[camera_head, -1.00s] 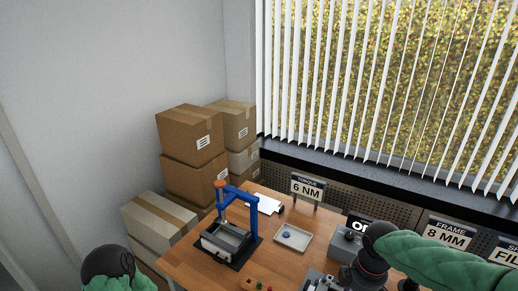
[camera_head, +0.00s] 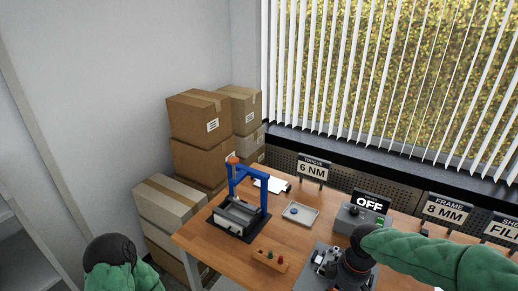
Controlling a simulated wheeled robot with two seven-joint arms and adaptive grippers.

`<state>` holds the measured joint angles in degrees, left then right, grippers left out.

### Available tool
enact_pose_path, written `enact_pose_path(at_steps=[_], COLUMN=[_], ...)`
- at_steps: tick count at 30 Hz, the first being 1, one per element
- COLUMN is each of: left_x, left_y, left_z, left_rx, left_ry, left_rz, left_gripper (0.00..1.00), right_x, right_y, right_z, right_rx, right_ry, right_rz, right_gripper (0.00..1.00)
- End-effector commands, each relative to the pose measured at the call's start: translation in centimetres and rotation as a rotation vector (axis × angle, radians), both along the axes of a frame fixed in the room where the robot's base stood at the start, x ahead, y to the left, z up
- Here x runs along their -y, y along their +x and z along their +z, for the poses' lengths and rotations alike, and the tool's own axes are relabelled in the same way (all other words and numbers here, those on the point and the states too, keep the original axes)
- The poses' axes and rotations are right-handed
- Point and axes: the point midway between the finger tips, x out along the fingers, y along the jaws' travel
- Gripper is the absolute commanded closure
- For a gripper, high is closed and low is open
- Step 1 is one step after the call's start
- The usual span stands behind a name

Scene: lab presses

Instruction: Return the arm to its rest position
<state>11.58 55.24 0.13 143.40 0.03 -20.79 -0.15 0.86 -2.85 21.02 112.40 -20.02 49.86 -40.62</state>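My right arm, in a green sleeve (camera_head: 430,258), comes in from the right edge over the table's right part. Its dark wrist (camera_head: 352,268) hangs over a grey device on the table, and its fingers cannot be made out. My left arm, also green-sleeved (camera_head: 125,275), shows at the bottom left with a dark rounded joint (camera_head: 108,250), off the table's left side. The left gripper is out of view.
The wooden table (camera_head: 205,245) holds a blue-framed press (camera_head: 250,184), a tray (camera_head: 301,219) with a blue piece, a wooden block with coloured knobs (camera_head: 270,261) and a grey box (camera_head: 350,217) near an OFF sign (camera_head: 369,205). Cardboard boxes (camera_head: 198,120) stand behind left.

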Motion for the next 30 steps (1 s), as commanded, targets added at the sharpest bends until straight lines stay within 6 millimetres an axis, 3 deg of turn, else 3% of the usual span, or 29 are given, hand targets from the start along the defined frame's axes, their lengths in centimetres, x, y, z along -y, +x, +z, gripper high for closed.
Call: enact_pose_path(at_steps=[8,14,24,30], left_x=[0.0,0.0,0.0,0.0], left_y=[0.0,0.0,0.0,0.0], left_z=[-1.7,-3.6,-6.6,-8.2], left_rx=[-0.001,-0.001,-0.001,-0.001], left_ry=[0.000,0.000,0.000,0.000], left_rz=[0.001,0.001,0.001,0.001], left_gripper=[0.40,0.40,0.40,0.40], right_x=[-3.0,-6.3,-10.5,-11.8], right_y=[0.1,-1.1,-5.9,-9.6], right_z=[-8.2,-17.0,-30.1,-35.9], right_rx=[-0.035,-0.081,-0.171,-0.212], right_ry=[0.086,0.173,0.260,0.267], right_rz=[-0.135,-0.332,-0.727,-0.956], right_gripper=[0.53,0.53,0.53,0.53])
